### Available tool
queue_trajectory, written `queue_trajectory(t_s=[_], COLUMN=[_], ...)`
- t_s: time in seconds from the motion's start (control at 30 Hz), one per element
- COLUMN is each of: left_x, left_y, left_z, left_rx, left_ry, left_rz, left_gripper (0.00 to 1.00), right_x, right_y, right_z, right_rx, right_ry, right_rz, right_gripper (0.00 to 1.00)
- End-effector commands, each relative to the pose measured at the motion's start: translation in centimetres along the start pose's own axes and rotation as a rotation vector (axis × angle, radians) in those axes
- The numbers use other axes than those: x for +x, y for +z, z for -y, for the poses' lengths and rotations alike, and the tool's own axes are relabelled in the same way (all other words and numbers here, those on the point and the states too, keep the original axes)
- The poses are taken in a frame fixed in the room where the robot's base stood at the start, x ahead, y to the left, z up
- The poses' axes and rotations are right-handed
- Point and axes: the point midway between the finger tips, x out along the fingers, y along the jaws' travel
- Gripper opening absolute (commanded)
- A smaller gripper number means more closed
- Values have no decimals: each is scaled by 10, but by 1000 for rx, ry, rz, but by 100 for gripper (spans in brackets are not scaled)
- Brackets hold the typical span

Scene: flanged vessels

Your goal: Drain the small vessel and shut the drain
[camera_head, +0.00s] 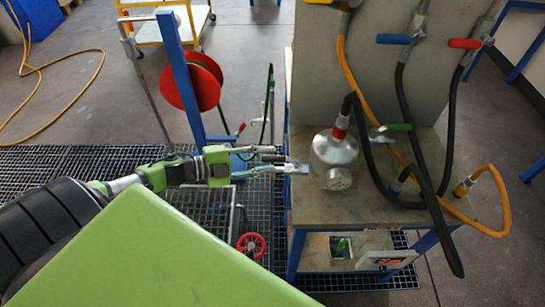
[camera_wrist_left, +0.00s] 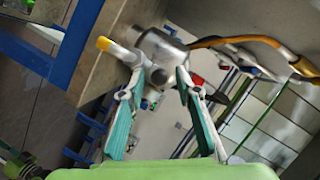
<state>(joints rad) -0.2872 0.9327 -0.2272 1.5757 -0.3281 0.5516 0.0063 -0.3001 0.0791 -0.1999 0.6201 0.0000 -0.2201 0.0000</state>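The small vessel (camera_head: 333,150) is a shiny silver body on the grey bench top, with a round dial face on its front and a red and white hose fitting at its top. My left gripper (camera_head: 292,164) reaches in from the left and its fingertips are close beside the vessel's left side. In the left wrist view, the gripper (camera_wrist_left: 161,76) has its fingers apart, with the silver vessel (camera_wrist_left: 160,45) beyond the tips and a dark round part between the fingers. I cannot tell whether the fingers touch anything. A yellow-ended fitting (camera_wrist_left: 104,43) sticks out there. My right gripper is out of view.
Black and orange hoses hang around the vessel from a panel with blue (camera_head: 394,39) and red (camera_head: 464,43) handles. A green handle (camera_head: 397,127) is behind it. Left of the bench are a blue post, a red hose reel (camera_head: 192,82) and a red handwheel (camera_head: 251,245) over grating.

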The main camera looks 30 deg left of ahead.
Motion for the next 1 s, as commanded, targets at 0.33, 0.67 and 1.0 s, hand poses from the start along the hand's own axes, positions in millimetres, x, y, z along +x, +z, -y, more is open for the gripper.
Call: queue_trajectory(t_s=[0.33, 0.67, 1.0], left_x=[24, 24, 25], left_y=[0, 0, 0], left_z=[0, -1, 0], left_rx=[0, 0, -2], left_ry=[0, 1, -2], left_rz=[1, 1, 4], left_gripper=[31, 13, 0], right_x=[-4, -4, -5], right_y=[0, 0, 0], right_z=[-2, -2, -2], right_rx=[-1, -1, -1], right_ry=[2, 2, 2], right_rz=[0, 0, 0], right_gripper=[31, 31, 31])
